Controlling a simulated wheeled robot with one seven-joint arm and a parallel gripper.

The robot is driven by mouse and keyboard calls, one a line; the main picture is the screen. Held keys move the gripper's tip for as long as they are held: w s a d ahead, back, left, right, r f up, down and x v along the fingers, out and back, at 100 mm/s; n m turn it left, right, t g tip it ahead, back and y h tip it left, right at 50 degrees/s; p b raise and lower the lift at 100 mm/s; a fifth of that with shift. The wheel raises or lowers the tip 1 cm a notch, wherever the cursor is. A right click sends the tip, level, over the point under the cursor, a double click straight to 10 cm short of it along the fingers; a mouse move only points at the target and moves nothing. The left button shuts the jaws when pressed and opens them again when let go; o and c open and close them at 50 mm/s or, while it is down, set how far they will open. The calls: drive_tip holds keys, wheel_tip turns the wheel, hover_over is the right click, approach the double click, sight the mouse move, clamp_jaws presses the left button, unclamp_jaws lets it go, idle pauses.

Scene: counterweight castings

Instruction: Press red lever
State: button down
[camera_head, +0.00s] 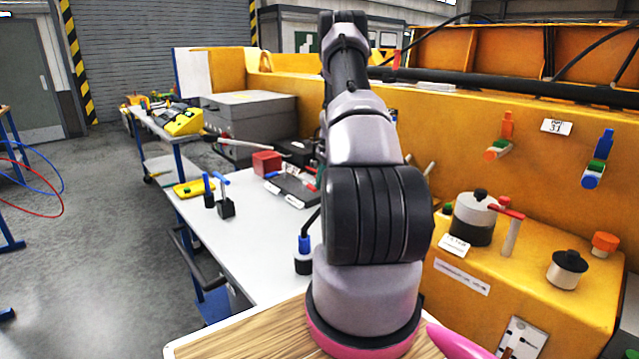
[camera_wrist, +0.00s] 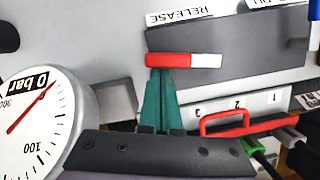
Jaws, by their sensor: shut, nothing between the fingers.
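In the wrist view a short bar with a red end (camera_wrist: 168,60) and a white end lies across a dark grey panel (camera_wrist: 250,80), beneath an upside-down label reading RELEASE. My gripper (camera_wrist: 167,72) shows as two teal fingers, shut with nothing between them. Their tips are at the lower edge of the bar's red part; I cannot tell whether they touch. A red loop-shaped handle (camera_wrist: 228,122) is to their right, beside a strip numbered 1 to 3.
A round gauge (camera_wrist: 40,115) reading 0 bar is left of the fingers. In the head view, a white-topped bench (camera_head: 235,255) carries a red box (camera_head: 267,163) and blue-handled items.

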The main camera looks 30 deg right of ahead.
drive_tip(key=shift+a+m, duration=0.15)
drive_tip(key=shift+m, duration=0.15)
drive_tip(key=a+m, duration=0.2)
drive_tip(key=m, duration=0.1)
drive_tip(key=shift+s+a+t, duration=0.15)
drive_tip(key=shift+t, duration=0.25)
drive_tip(key=m, duration=0.1)
drive_tip(key=a+m, duration=0.2)
drive_tip(key=shift+w+a+m+t+h, duration=0.1)
drive_tip(key=shift+w+m+t+h, duration=0.15)
drive_tip(key=shift+m+t+h, duration=0.15)
drive_tip(key=m, duration=0.1)
drive_tip(key=a+m, duration=0.1)
drive_tip(key=shift+w+a+m+h, duration=0.25)
drive_tip(key=shift+w+m+h, duration=0.05)
drive_tip(key=shift+w+m, duration=0.1)
drive_tip(key=m, duration=0.1)
drive_tip(key=w+a+m, duration=0.1)
drive_tip(key=m, duration=0.1)
drive_tip(key=shift+w+a+m+t+h, duration=0.3)
drive_tip(key=shift+t+h, duration=0.1)
drive_tip(key=shift+w+a, duration=0.15)
drive_tip(key=shift+w, duration=0.2)
